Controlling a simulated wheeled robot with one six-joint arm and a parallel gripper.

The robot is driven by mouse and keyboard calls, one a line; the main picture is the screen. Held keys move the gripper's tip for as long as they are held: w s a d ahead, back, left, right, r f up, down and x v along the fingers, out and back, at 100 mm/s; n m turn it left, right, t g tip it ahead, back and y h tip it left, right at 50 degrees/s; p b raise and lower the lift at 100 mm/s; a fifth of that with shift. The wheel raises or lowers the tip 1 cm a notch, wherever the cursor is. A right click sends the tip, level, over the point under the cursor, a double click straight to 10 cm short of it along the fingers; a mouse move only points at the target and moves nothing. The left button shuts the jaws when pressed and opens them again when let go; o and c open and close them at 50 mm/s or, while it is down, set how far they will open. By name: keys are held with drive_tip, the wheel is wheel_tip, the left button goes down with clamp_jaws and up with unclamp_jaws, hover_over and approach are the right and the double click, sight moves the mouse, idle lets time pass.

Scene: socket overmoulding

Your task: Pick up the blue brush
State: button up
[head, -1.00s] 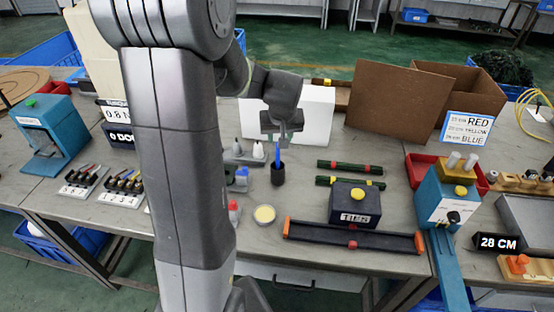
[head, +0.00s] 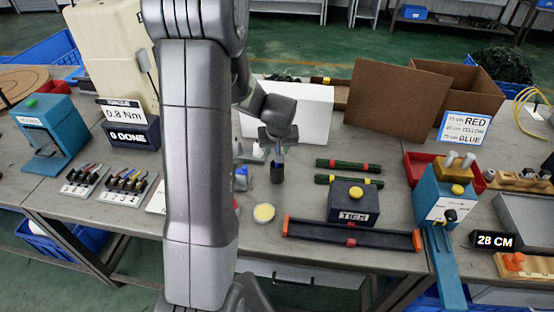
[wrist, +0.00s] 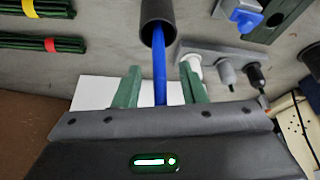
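The blue brush (wrist: 160,72) stands in a dark cylindrical cup (wrist: 157,14), with its blue shaft sticking out of the mouth. In the head view the cup (head: 277,173) is on the table's middle, and my gripper hides the brush. My gripper (wrist: 161,84) has its two green fingers apart, one on each side of the blue shaft, with a visible gap on both sides. In the head view my gripper (head: 278,148) is right above the cup.
A grey holder (wrist: 215,58) with several plugs is close beside the cup. A white box (head: 305,112) stands behind my gripper. Green wire bundles (head: 349,166) lie right of the cup. A round yellow-topped tub (head: 264,213) is in front.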

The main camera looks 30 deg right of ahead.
clamp_jaws()
drive_tip(key=shift+r, duration=0.15)
